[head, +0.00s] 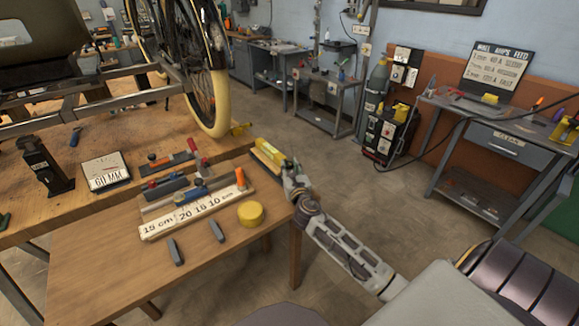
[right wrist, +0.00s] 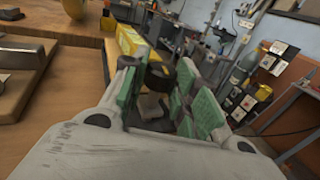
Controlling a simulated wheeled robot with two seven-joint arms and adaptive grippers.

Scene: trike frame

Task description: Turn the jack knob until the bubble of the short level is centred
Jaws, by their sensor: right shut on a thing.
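A yellow bar-shaped body (head: 270,152), which looks like the short level, lies on a dark base at the right end of the bench; it also shows in the right wrist view (right wrist: 130,42). Its bubble is too small to make out. My right gripper (head: 292,184) is at the near right end of this body, beyond the bench edge. In the right wrist view its green-padded fingers (right wrist: 160,92) are shut on a dark round knob (right wrist: 159,73), seemingly the jack knob. The fingers partly hide it. My left gripper is not in view.
Beside the gripper are a marked ruler board (head: 190,214), a yellow round tin (head: 250,214) and two small grey pieces. A black post-like stand (head: 45,166) and a 60 MM card (head: 105,172) stand farther left. The trike wheel (head: 212,100) rises behind. Open floor lies right of the bench.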

